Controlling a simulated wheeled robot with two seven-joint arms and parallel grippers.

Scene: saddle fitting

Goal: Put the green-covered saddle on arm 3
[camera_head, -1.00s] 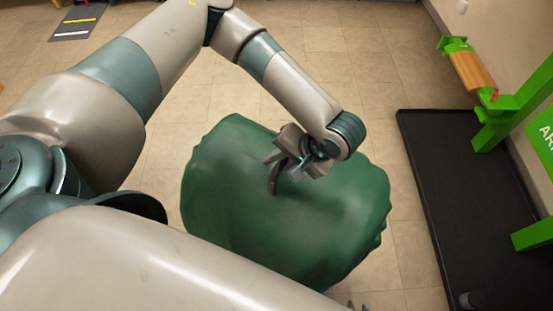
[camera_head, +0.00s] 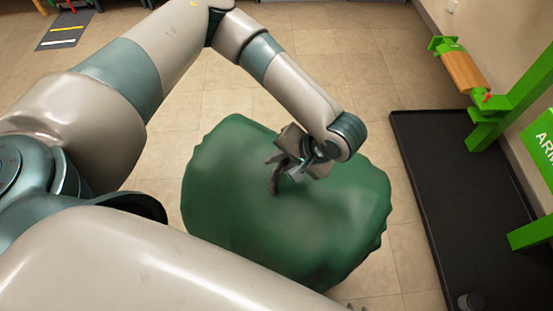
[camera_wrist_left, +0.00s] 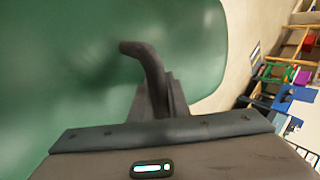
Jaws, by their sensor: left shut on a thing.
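The green-covered saddle (camera_head: 240,215) is a large, rounded, wrinkled green bundle in the middle of the head view, above the tiled floor. My left gripper (camera_head: 278,172) is shut on its upper face, near the middle. In the left wrist view the green cover (camera_wrist_left: 60,70) fills the left and centre, with a dark finger against it. A dark tip of my right gripper (camera_head: 352,306) barely shows at the bottom edge; its jaws are hidden. A green rack arm with a wooden bar (camera_head: 464,72) stands at the upper right; I cannot read its number.
A black base mat (camera_head: 450,190) lies below the rack, beside the wall. Tiled floor between saddle and mat is clear. Coloured shelves (camera_wrist_left: 290,75) show in the left wrist view.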

